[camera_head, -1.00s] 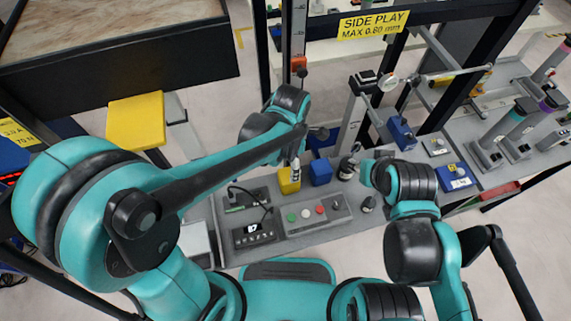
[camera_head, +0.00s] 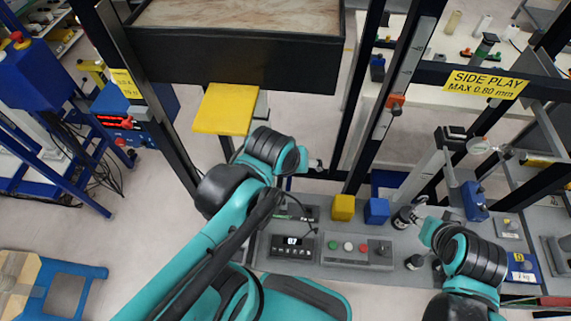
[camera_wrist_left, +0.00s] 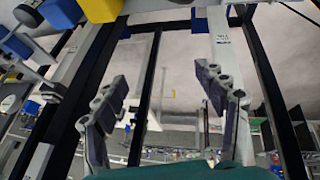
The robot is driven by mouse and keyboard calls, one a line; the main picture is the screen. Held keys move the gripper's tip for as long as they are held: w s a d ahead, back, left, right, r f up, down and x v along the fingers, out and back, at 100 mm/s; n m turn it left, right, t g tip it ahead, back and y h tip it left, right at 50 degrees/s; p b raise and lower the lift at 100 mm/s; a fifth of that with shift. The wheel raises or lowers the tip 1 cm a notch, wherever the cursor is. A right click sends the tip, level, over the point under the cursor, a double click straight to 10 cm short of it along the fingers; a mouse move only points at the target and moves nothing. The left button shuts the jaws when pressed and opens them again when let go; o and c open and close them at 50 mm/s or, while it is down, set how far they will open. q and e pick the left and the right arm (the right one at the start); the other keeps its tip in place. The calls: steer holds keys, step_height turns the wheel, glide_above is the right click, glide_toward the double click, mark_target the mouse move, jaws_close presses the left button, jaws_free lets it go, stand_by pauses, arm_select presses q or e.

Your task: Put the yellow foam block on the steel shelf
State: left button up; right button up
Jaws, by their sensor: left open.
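A small yellow block (camera_head: 343,207) stands on the grey bench (camera_head: 330,262), just left of a blue block (camera_head: 376,211). What look like the same two blocks show at the top left of the left wrist view, yellow (camera_wrist_left: 101,8) and blue (camera_wrist_left: 62,13). My left gripper (camera_head: 316,165) is beyond and left of the yellow block, apart from it. In the left wrist view its fingers (camera_wrist_left: 165,100) are spread with nothing between them. My right gripper (camera_head: 408,212) is low, right of the blue block; its jaws are unclear. I cannot tell which surface is the steel shelf.
A wide yellow slab (camera_head: 227,110) lies beside a grey plate (camera_head: 260,106), behind my left arm. Dark uprights (camera_head: 362,130) stand behind the bench. A button box (camera_head: 347,249) and a display unit (camera_head: 292,247) sit in front of the yellow block.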

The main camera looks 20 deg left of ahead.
arm_select(q)
steer(key=a+m, duration=0.1)
steer(key=s+a+m+t, duration=0.1)
steer(key=m, duration=0.2)
steer(key=shift+s+a+r+y, duration=0.3)
steer(key=shift+a, duration=0.1)
steer(key=shift+f+b, duration=0.5)
steer(key=shift+f, duration=0.05)
